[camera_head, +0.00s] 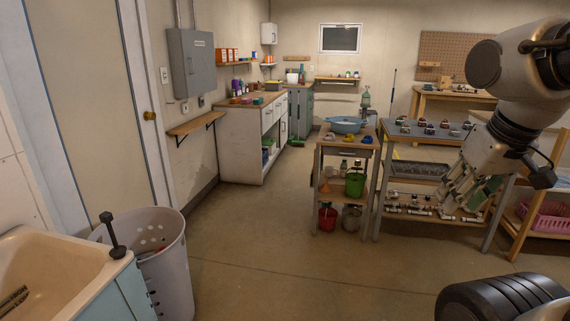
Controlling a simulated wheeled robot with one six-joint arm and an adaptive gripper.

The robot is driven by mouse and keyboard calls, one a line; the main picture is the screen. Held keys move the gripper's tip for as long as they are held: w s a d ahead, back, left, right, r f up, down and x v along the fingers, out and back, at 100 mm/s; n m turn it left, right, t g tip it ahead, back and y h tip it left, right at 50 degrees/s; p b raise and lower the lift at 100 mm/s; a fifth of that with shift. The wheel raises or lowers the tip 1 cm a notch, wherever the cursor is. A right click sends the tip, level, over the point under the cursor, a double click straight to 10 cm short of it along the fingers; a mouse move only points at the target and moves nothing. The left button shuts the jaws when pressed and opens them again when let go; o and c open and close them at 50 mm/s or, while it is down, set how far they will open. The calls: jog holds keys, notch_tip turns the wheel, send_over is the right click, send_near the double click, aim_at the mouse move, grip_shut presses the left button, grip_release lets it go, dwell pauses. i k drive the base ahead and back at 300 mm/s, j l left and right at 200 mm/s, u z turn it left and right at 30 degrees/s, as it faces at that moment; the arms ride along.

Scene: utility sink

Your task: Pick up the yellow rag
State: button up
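I cannot make out a yellow rag for certain in this view. Small yellow patches show on the wooden cart (318,178) near the middle, on its top and its middle shelf, but they are too small to identify. My gripper (458,200) hangs at the right on my arm, pointing down and to the left, in front of the metal-legged shelf unit in the picture. Its fingers blend with the fittings behind, so I cannot tell whether they are open or shut. I see nothing clearly held in it.
The cart carries a blue basin (346,125) and a green bucket (355,185). The middle floor (270,240) is clear.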

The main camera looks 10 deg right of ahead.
aim_at(350, 137)
jog(key=i+l, duration=0.5)
jog(key=i, duration=0.15)
jog(key=i+l+z, duration=0.15)
jog(key=i+l, duration=0.7)
jog(key=l, duration=0.2)
